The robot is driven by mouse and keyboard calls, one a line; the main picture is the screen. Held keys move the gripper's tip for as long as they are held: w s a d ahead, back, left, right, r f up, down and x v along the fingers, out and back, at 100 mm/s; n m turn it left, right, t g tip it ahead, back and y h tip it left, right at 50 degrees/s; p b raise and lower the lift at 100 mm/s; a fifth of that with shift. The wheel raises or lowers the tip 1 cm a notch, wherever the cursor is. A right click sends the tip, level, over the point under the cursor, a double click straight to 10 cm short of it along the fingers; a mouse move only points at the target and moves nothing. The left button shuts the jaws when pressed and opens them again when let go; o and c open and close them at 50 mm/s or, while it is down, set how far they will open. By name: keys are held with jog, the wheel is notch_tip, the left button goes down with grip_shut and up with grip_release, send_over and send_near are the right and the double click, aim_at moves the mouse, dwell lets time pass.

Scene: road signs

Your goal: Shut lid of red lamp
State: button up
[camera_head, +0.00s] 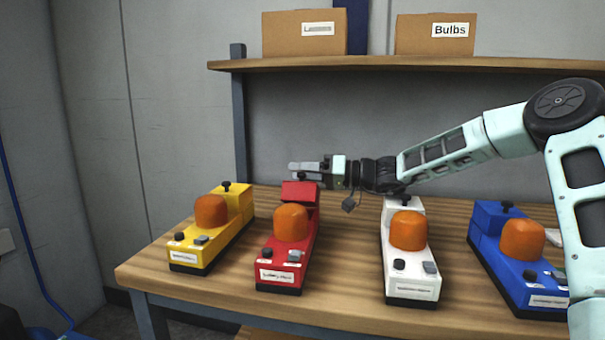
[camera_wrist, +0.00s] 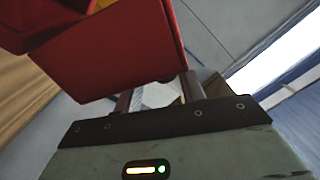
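The red lamp (camera_head: 285,253) stands on the wooden table, with an orange dome (camera_head: 291,222) and a labelled front. Its red lid (camera_head: 299,191) at the rear is raised and tilted, not flush like the lids on the other lamps. In the wrist view the red lid (camera_wrist: 115,55) fills the upper left, close to my fingers. My gripper (camera_head: 305,170) is at the lid's upper edge, coming from the right. The wrist view shows my gripper (camera_wrist: 158,94) with its fingers apart and a gap between them. Whether a finger touches the lid I cannot tell.
A yellow lamp (camera_head: 205,240) stands left of the red one; a white lamp (camera_head: 408,262) and a blue lamp (camera_head: 515,268) stand right. A shelf (camera_head: 370,64) above holds two cardboard boxes (camera_head: 305,36). The table between the red and white lamps is clear.

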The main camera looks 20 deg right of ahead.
jog(key=shift+r, duration=0.1)
notch_tip(320, 180, up, 10)
dwell(0.6)
dwell(0.9)
